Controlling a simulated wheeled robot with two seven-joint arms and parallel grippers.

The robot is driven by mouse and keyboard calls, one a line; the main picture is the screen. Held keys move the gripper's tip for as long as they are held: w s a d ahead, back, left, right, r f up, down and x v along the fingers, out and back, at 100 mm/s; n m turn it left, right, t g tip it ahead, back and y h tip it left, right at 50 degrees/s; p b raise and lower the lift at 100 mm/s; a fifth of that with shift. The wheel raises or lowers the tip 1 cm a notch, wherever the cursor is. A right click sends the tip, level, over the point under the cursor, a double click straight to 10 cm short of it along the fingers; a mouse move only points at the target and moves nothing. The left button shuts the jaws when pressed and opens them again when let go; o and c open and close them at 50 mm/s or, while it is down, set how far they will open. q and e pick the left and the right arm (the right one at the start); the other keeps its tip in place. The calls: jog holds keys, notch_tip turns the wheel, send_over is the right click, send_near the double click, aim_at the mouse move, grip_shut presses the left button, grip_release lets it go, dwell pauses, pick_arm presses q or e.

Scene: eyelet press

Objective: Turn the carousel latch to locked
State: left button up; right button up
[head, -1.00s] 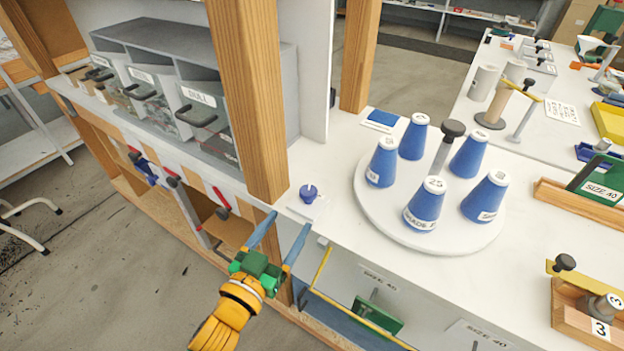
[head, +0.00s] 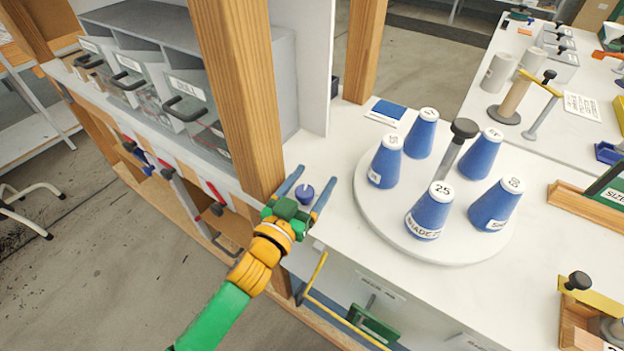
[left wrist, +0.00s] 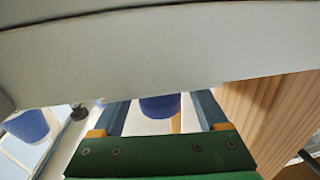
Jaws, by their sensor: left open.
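The carousel latch looks to be the small blue knob (head: 304,192) on a white plate, beside the wooden post. A pale line marks its top; I cannot tell whether it is locked. My left gripper (head: 309,179) is open, its two blue-grey fingers on either side of the knob. The round white carousel (head: 392,232) stands to the right, holding several blue cones (head: 432,210) around a dark-knobbed post (head: 463,129). My right gripper is not in view.
A wooden post (head: 240,90) stands close to the left of the gripper, with a grey bin rack (head: 150,30) behind it. A yellow rail (head: 318,272) runs below the bench's front edge. A blue pad (head: 388,110) lies behind the carousel.

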pick_arm(q)
grip_shut()
jog(key=m+g+h+p, duration=0.2)
jog(key=shift+s+r+h, duration=0.1)
jog(key=shift+r+h, duration=0.25)
jog(key=shift+h, duration=0.05)
jog(key=shift+s+d+f+m+g+h, duration=0.1)
jog(key=shift+d+f+m+g+h, duration=0.1)
jog(key=shift+m+g+h, duration=0.4)
jog(key=shift+s+d+f+m+g+h, duration=0.1)
jog(key=shift+s+m+g+h, duration=0.05)
jog(key=shift+m+g+h, duration=0.25)
jog(key=shift+s+d+m+g+h, duration=0.1)
jog(key=shift+m+g+h, duration=0.2)
jog(key=shift+g, duration=0.1)
grip_release()
jog(key=shift+w, duration=0.1)
